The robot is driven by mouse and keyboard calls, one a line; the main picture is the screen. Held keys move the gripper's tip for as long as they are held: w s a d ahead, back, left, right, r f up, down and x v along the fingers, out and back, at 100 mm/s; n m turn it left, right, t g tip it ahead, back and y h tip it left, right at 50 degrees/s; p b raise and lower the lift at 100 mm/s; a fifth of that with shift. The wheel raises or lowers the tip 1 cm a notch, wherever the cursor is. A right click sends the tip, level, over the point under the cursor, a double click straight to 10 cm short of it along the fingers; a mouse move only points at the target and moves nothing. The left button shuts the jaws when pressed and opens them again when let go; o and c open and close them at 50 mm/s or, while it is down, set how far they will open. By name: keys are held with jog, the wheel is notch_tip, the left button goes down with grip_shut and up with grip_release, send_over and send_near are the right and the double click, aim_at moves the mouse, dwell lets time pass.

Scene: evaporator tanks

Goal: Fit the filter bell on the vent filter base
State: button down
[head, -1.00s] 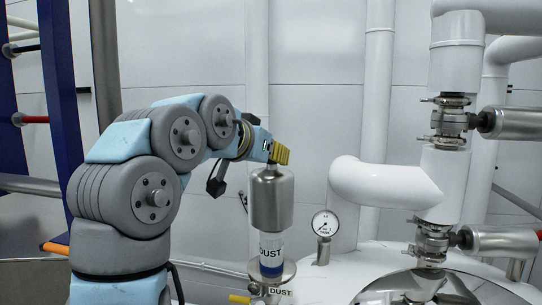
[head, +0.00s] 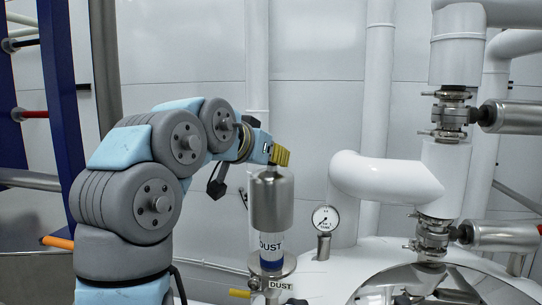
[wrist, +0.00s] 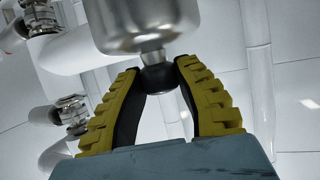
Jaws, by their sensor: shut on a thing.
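The filter bell (head: 272,203) is a brushed-metal cylinder with a narrow neck and a knob on top. It hangs upright over the vent filter base (head: 271,265), a white and blue cartridge labelled DUST on a metal flange. The bell's lower rim covers the cartridge's upper part; the labelled part still shows below. My gripper (head: 279,158) is at the top of the bell. In the wrist view, my gripper (wrist: 158,68) has its yellow-backed fingers shut on the dark knob, and the bell's shoulder (wrist: 150,25) shows beyond. The inside of the bell is hidden.
A pressure gauge (head: 325,222) stands right of the base on the white tank. A thick white elbow pipe (head: 385,182) and valve piping (head: 435,200) rise further right. A yellow handle (head: 239,293) is low beside the base. A blue frame (head: 62,110) stands at left.

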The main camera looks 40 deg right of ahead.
jog(key=shift+f+b, duration=2.55)
jog(key=shift+f, duration=2.2)
dwell(0.7)
jog(key=c, duration=0.8)
grip_release()
jog(key=shift+o, duration=0.2)
jog(key=v, duration=1.2)
